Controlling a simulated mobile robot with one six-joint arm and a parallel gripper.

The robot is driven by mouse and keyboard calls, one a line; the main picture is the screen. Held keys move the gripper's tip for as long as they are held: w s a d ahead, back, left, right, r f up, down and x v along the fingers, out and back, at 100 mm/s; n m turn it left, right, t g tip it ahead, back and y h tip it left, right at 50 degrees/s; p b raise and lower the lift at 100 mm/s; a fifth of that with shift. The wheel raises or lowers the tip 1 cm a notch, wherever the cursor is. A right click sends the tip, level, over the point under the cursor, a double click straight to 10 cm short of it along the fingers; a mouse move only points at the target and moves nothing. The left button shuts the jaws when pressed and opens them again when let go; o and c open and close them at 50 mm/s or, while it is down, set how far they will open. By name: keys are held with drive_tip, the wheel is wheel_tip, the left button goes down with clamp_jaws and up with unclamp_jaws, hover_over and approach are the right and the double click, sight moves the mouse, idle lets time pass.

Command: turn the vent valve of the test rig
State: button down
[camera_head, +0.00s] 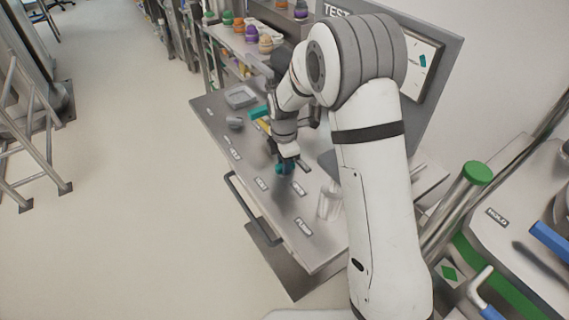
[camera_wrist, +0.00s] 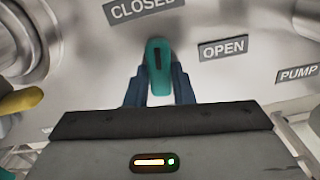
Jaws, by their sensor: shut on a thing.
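The test rig (camera_head: 225,140) is a grey metal bench with small labels on its top. My gripper (camera_head: 284,166) reaches down to the middle of this top. In the wrist view its two dark blue fingers (camera_wrist: 160,88) are shut on a teal valve handle (camera_wrist: 157,62), one on each side. The handle has a dark line along it and points up in the picture. A CLOSED label (camera_wrist: 140,8) lies above it, slightly left, and an OPEN label (camera_wrist: 223,48) lies to its right. The valve's base is hidden by the handle and fingers.
A PUMP label (camera_wrist: 298,73) and a yellow part (camera_wrist: 20,100) lie at opposite sides of the wrist view. A clear container (camera_head: 329,203) stands right of my gripper.

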drive_tip(key=m+b, duration=0.1)
drive_tip(key=m, duration=0.2)
drive_tip(key=shift+f+m, duration=0.1)
drive_tip(key=shift+m, duration=0.2)
drive_tip(key=m+b, duration=0.2)
drive_tip(key=m, duration=0.2)
drive_tip(key=shift+m, duration=0.3)
drive_tip(key=m+b, duration=0.1)
drive_tip(key=m, duration=0.3)
drive_tip(key=shift+m, duration=1.8)
drive_tip(key=shift+m+b, duration=0.3)
drive_tip(key=c, duration=1.2)
unclamp_jaws()
drive_tip(key=shift+c, duration=0.2)
drive_tip(key=shift+r, duration=0.2)
